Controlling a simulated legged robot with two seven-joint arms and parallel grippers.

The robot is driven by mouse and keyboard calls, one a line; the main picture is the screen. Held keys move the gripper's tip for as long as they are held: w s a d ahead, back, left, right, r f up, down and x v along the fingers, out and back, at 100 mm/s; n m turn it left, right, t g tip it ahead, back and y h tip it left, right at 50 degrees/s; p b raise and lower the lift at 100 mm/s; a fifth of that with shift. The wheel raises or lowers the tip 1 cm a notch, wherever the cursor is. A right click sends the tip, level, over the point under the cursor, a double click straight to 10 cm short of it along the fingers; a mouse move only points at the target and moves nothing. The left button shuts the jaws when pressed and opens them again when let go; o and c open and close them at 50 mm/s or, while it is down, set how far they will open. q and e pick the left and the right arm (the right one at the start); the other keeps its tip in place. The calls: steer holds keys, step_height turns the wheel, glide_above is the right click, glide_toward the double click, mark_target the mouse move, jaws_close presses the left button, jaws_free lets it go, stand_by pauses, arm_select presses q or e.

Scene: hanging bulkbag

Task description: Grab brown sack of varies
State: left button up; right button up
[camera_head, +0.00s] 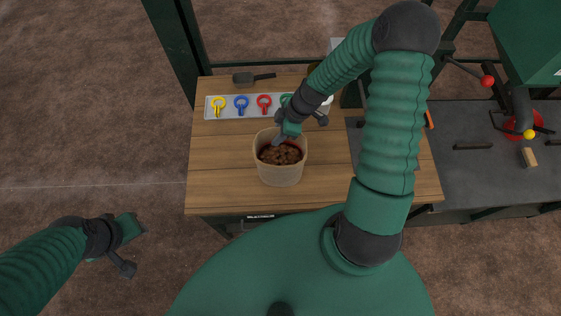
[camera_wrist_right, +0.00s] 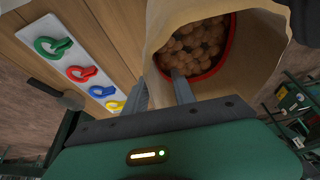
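The brown sack (camera_head: 281,174) stands upright on the wooden table, open at the top, with a red inner rim and round brown pieces inside. My right gripper (camera_head: 278,141) points down at its far rim. In the right wrist view, the fingers of my right gripper (camera_wrist_right: 160,80) are apart, one over the mouth of the sack (camera_wrist_right: 240,85) and one outside it, with the sack's wall between them. I cannot tell whether either touches the wall. My left gripper (camera_head: 141,230) is off to the left, over the bare ground, away from the table; its fingers are too small to read.
A pale tray (camera_head: 232,113) with yellow, blue, red and green ring-handled pieces lies behind the sack. A grey bench (camera_head: 480,175) with tools adjoins on the right. The table (camera_head: 222,180) is clear left of the sack.

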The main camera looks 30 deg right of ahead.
steer(key=shift+w+d+f, duration=0.15)
steer(key=shift+w+f, duration=0.05)
steer(key=c, duration=0.4)
steer(key=shift+r, duration=0.1)
jaws_close()
stand_by(0.7)
